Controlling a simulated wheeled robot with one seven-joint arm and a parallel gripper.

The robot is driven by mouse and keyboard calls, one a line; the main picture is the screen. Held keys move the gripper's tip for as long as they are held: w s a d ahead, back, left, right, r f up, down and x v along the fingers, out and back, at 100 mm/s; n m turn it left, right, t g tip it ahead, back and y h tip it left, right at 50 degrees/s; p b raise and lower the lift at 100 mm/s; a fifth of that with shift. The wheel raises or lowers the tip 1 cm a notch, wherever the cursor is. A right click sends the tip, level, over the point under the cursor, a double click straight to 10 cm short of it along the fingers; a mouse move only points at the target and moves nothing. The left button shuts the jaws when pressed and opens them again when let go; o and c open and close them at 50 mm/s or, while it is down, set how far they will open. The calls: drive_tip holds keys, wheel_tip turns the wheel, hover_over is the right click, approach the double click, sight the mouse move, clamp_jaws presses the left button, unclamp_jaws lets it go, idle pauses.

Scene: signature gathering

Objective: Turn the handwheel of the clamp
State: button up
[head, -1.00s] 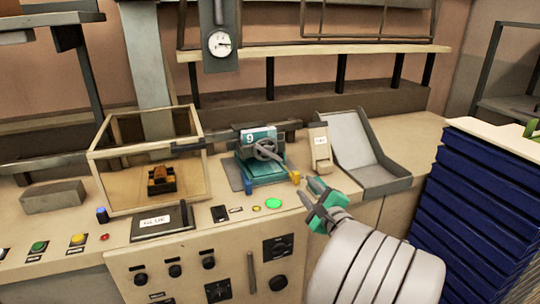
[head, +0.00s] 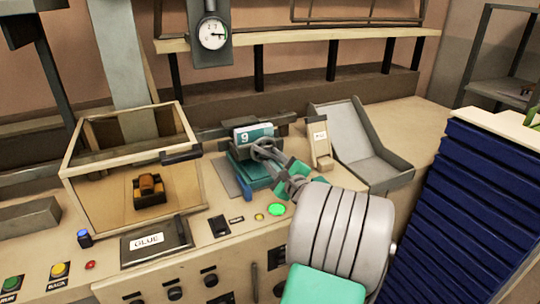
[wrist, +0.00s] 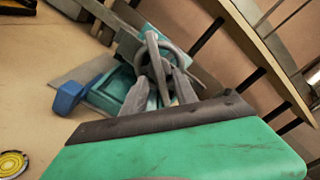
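The teal clamp (head: 250,172) with a "9" label stands on the bench on a grey plate. Its grey handwheel (head: 264,149) faces me; in the wrist view the handwheel ring (wrist: 164,46) shows at the middle top. My gripper (head: 273,161) is right at the handwheel, coming from the lower right. In the wrist view the two grey fingers of my gripper (wrist: 162,84) stand apart, with their tips at the lower part of the wheel. The gripper looks open. I cannot tell whether the fingers touch the rim.
A glass-sided box (head: 75,190) stands to the left, with a "GLUE" plate (head: 155,241) before it. A grey sloped tray (head: 350,140) is to the right of the clamp. Blue stacked crates (head: 480,210) stand at far right. Lit buttons, such as a green one (head: 277,210), line the bench front.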

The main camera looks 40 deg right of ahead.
drive_tip(key=shift+x, duration=0.8)
drive_tip(key=shift+a, duration=0.1)
drive_tip(key=shift+c, duration=0.4)
clamp_jaws()
